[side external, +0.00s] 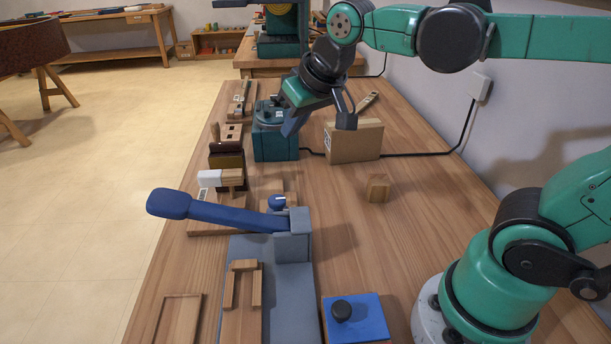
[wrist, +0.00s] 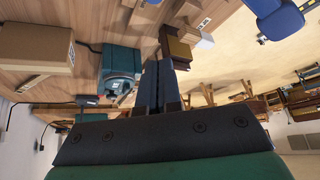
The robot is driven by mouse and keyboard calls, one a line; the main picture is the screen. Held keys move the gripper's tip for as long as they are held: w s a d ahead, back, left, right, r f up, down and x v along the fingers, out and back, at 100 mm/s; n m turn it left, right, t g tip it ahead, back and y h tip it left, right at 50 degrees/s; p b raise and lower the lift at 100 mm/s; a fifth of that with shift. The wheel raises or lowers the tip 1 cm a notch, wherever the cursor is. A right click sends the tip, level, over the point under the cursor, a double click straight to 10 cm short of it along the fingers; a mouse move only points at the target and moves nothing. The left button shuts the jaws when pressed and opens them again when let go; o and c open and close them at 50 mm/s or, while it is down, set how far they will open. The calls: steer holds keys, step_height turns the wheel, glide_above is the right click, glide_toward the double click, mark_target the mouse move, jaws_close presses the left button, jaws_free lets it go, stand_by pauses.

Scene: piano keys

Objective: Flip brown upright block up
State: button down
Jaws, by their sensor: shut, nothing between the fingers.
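A dark brown upright block (side external: 227,154) with a yellowish-brown lower part stands near the table's left edge, behind a white-and-wood piece. It also shows in the wrist view (wrist: 176,45), just beyond my fingertips. I cannot tell from these views exactly how far the fingertips are from the block.
A teal machine (side external: 274,145) and a cardboard box (side external: 354,143) stand close to my gripper. A small wooden block (side external: 377,188) lies on the clear right-middle table. A blue lever (side external: 220,212) reaches past the left edge. A blue box with a black knob (side external: 357,325) is in front.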

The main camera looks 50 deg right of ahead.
steer(key=w+r+m+g+h, duration=0.1)
steer(key=w+r+m+g, duration=0.3)
steer(key=w, duration=0.6)
steer(key=m+h, duration=0.1)
steer(key=m, duration=0.2)
glide_above(230, 163)
steer(key=w+d, duration=0.2)
steer(key=f, duration=0.1)
steer(key=shift+w+d+f, duration=0.25)
steer(key=shift+w+f, duration=0.25)
steer(key=shift+f, duration=0.2)
step_height(230, 163, down, 9)
steer(key=shift+s+a+f, duration=0.15)
steer(key=shift+s+a, duration=0.1)
